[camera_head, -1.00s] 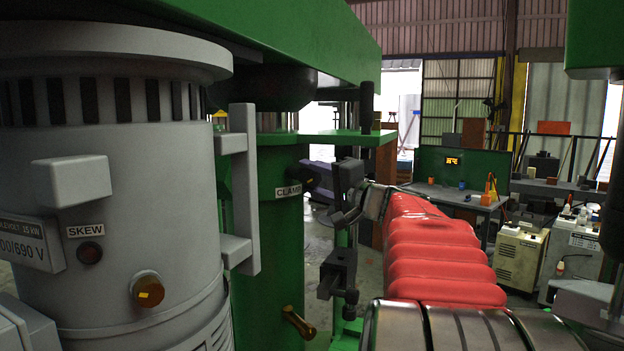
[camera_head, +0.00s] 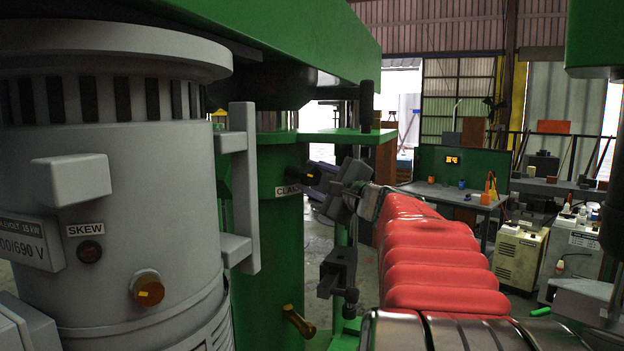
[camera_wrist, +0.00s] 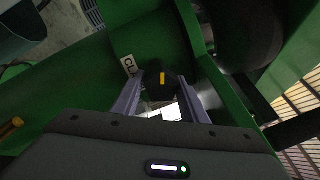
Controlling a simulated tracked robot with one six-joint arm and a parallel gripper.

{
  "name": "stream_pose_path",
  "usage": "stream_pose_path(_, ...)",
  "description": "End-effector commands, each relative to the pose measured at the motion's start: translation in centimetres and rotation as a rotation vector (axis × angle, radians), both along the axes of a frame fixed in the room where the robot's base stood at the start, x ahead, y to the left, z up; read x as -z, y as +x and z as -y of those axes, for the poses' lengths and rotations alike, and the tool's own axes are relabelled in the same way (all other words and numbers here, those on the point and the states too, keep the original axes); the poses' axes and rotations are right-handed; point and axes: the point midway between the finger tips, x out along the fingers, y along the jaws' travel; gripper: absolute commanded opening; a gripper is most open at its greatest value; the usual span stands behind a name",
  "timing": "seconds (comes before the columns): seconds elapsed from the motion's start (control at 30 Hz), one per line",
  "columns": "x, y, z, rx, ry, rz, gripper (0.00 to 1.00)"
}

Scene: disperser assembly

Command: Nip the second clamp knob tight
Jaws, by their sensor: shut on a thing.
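The black clamp knob (camera_wrist: 162,80) bears a yellow mark and sits beside a partly covered CLAMP label (camera_wrist: 130,66) on the green column (camera_head: 276,235). In the wrist view my gripper (camera_wrist: 160,88) has one finger on each side of the knob and is shut on it. The yellow mark runs roughly up and down in that view. In the head view the knob (camera_head: 306,176) shows just left of my gripper (camera_head: 325,187), and the exact contact is too small to tell.
A grey motor housing (camera_head: 120,190) with a vertical handle (camera_head: 243,190) stands close on the left. A green beam (camera_head: 300,35) spans overhead. A brass handle (camera_head: 297,322) sticks out low on the column. A workbench (camera_head: 455,195) stands in the background.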

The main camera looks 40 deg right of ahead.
Motion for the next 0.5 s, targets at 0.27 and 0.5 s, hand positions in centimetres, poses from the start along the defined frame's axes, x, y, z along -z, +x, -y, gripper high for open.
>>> stream_pose_path(0.27, -0.04, -0.04, 0.1, 0.003, 0.018, 0.002, 0.17)
stream_pose_path(0.5, -0.05, -0.04, 0.11, 0.003, 0.017, 0.001, 0.42)
